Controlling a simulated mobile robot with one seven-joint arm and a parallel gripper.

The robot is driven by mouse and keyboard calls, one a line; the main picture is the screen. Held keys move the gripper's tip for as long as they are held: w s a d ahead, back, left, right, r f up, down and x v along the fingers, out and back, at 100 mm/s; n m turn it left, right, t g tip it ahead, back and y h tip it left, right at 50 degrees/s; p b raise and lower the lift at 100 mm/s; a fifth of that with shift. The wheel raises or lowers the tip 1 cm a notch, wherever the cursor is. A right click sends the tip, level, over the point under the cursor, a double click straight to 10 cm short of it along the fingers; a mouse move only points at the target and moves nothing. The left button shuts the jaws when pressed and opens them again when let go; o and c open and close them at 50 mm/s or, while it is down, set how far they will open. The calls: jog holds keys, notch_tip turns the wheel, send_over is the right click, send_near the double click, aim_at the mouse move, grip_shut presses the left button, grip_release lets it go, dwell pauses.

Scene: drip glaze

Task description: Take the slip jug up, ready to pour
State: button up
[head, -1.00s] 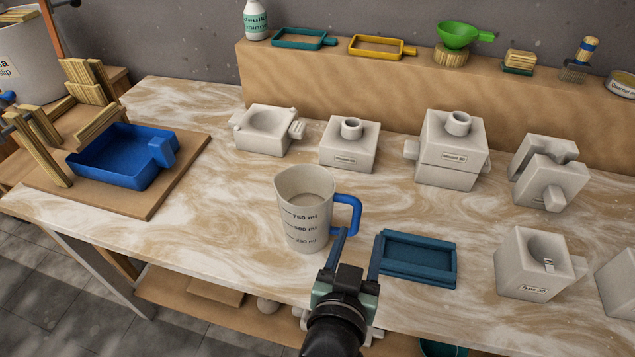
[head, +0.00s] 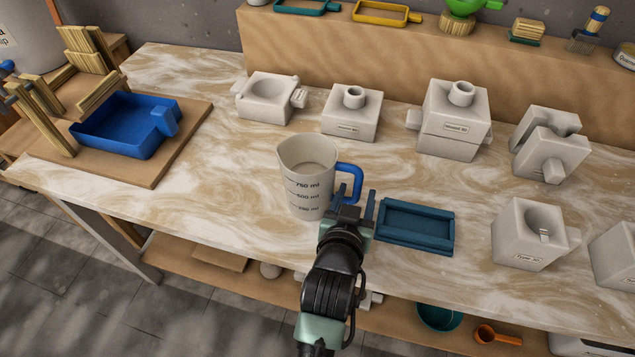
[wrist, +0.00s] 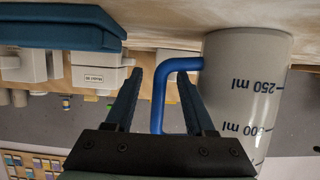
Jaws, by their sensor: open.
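The slip jug (head: 304,182) is a pale, translucent measuring jug with black ml marks, standing upright on the marbled table. Its blue handle (head: 352,178) sticks out to the right. My gripper (head: 357,200) is open, just in front of the handle. In the wrist view, which is upside down, the jug (wrist: 245,85) fills the right side. There the blue handle (wrist: 160,95) lies in the gap between the two dark fingers of my gripper (wrist: 160,95). I cannot tell whether either finger touches it.
A teal tray (head: 416,244) lies close on the right of my gripper. White plaster moulds (head: 352,122) stand behind and to the right. A blue tray (head: 88,145) sits on a board at the left. The table left of the jug is clear.

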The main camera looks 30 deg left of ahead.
jog(key=shift+x, duration=1.8)
grip_shut()
jog(key=shift+r, duration=0.25)
